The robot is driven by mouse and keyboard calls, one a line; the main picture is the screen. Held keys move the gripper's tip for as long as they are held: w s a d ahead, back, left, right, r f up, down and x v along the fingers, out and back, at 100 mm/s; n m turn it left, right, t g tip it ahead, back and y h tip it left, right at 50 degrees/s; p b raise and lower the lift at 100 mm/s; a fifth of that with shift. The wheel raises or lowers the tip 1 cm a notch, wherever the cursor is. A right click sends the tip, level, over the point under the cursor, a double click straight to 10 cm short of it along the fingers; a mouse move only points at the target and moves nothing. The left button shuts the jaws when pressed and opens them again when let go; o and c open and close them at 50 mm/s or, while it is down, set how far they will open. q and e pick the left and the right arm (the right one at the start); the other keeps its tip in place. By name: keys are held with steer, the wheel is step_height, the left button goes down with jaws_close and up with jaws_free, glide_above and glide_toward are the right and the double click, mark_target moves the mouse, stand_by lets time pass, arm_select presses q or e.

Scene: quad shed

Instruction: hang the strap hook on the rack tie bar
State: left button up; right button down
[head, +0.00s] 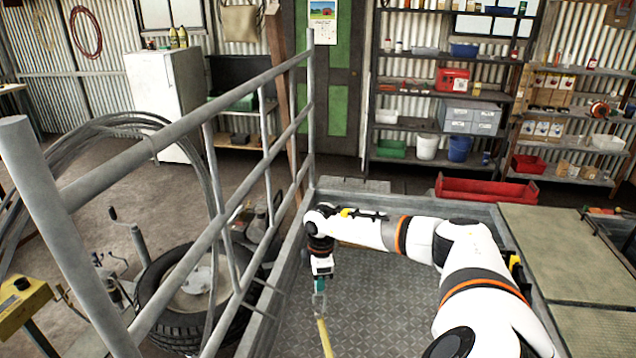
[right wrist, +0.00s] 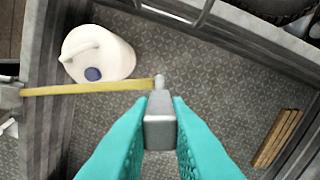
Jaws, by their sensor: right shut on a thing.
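My right gripper (head: 319,287) hangs fingers-down over the tray floor, close to the right of the grey rack (head: 215,235). Its teal fingers (right wrist: 160,125) are shut on the grey metal strap hook (right wrist: 160,122), which also shows small below them in the head view (head: 319,305). A yellow strap (right wrist: 90,88) runs from the hook's end to the left in the wrist view; in the head view it runs down from the hook (head: 325,338). The rack has several tubular bars; I cannot tell which one is the tie bar. My left gripper is not in view.
The tread-plate floor (head: 385,290) has low side walls. The wrist view shows a white jug (right wrist: 97,55) and a wooden block (right wrist: 278,138) on it. A tyre (head: 185,300) and coiled cable (head: 110,130) are beyond the rack. A red tray (head: 485,188) lies behind.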

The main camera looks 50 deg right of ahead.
steer(key=shift+d+m, duration=0.3)
steer(key=shift+m, duration=0.1)
steer(key=w+a+f+b, duration=0.2)
steer(key=w+a+b, duration=0.2)
steer(key=w+a, duration=0.3)
steer(key=shift+w+a+f, duration=0.15)
steer(key=shift+w+f, duration=0.05)
steer(key=shift+w, duration=0.3)
stand_by(0.4)
steer(key=shift+p, duration=0.55)
stand_by(1.5)
steer(key=shift+f+b, duration=1.1)
steer(key=shift+f, duration=0.85)
steer(key=c, duration=0.8)
jaws_free()
steer(key=shift+c, duration=0.2)
